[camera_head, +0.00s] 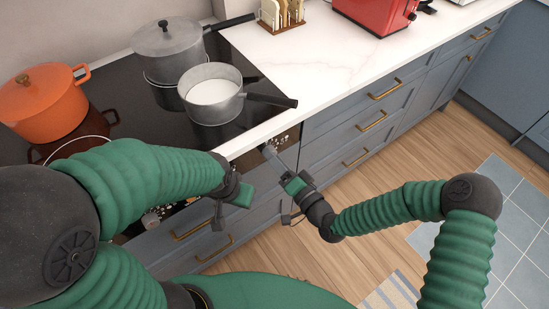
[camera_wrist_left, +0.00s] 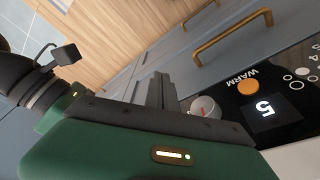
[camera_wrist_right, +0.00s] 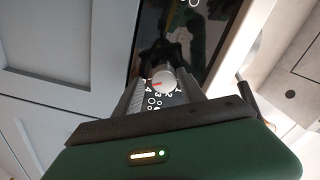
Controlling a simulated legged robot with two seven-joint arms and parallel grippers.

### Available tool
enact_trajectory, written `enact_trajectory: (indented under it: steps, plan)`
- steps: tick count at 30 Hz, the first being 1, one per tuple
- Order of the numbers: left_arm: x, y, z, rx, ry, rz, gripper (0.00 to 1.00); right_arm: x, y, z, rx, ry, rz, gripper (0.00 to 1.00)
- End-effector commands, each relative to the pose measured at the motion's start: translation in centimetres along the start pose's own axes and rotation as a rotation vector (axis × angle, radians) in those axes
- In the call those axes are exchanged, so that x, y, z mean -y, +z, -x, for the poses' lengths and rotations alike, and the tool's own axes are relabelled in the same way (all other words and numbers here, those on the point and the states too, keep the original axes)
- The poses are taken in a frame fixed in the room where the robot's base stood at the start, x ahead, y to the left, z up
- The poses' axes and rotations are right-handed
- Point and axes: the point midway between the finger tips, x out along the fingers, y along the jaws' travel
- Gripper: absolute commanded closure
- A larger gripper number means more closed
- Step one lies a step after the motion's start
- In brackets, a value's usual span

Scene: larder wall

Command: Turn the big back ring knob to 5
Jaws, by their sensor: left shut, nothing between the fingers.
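In the right wrist view a round silver knob (camera_wrist_right: 163,82) with a red pointer line sits on the black stove front, with white numerals beside it. The pointer points left, close to the 4. My right gripper (camera_wrist_right: 161,92) is open, with one finger on each side of this knob; I cannot tell whether they touch it. In the head view my right gripper (camera_head: 269,151) is at the right end of the stove front. My left gripper (camera_head: 218,213) is shut and empty. The left wrist view shows a silver knob (camera_wrist_left: 205,108) with a red mark beyond its fingers, and a lit display (camera_wrist_left: 264,110) reading 5.
An orange WARM button (camera_wrist_left: 248,87) is beside the display. On the hob stand an orange pot (camera_head: 42,105), a lidded grey pot (camera_head: 170,48) and a saucepan (camera_head: 212,108) with white contents. Brass-handled drawers (camera_head: 345,130) lie to the right.

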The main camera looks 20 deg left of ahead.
Motion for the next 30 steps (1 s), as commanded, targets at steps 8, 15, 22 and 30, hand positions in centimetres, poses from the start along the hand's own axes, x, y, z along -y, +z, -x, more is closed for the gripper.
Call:
enact_trajectory:
  steps: [8, 15, 22, 30]
  plan:
    - [0.0, 0.0, 0.0, 0.000, 0.000, 0.000, 1.00, 0.3, -0.1, -0.1, -0.003, -0.007, 0.003, 0.44]
    - [0.0, -0.1, 0.3, 0.000, 0.000, 0.000, 1.00, 0.3, -0.2, 1.9, -0.003, -0.006, 0.001, 0.44]
    - [0.0, -0.2, 0.7, 0.000, 0.000, 0.000, 1.00, 0.2, -0.2, 8.5, -0.004, -0.003, -0.001, 0.44]
    - [0.0, -0.2, 0.8, 0.000, 0.000, 0.000, 1.00, 0.0, -0.1, 15.2, -0.004, -0.004, 0.000, 0.44]
